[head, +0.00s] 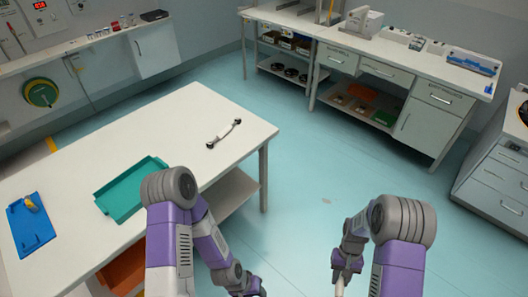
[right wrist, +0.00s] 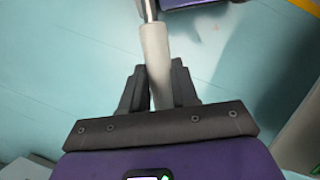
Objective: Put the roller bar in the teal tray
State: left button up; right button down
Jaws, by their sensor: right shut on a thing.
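The teal tray (head: 118,204) lies empty on the white table at the left in the head view. My right gripper (head: 342,272) hangs low at the bottom of the head view, to the right of the table and well away from the tray. In the right wrist view, my right gripper (right wrist: 157,92) is shut on a pale cylinder with a shiny metal rod, which looks like the roller bar (right wrist: 155,50). Its far end is cut off by the top of that view. My left gripper (head: 250,288) is at the bottom edge of the head view, partly cut off, its jaws unclear.
A short bar with dark ends (head: 224,133) lies near the far right corner of the white table (head: 180,120). A blue tray (head: 32,232) with a small yellow thing lies left of the teal tray. Open floor (head: 310,180) extends beyond the table toward the back counters.

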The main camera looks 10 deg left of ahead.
aim_at(134, 186)
jog(key=u, duration=1.9)
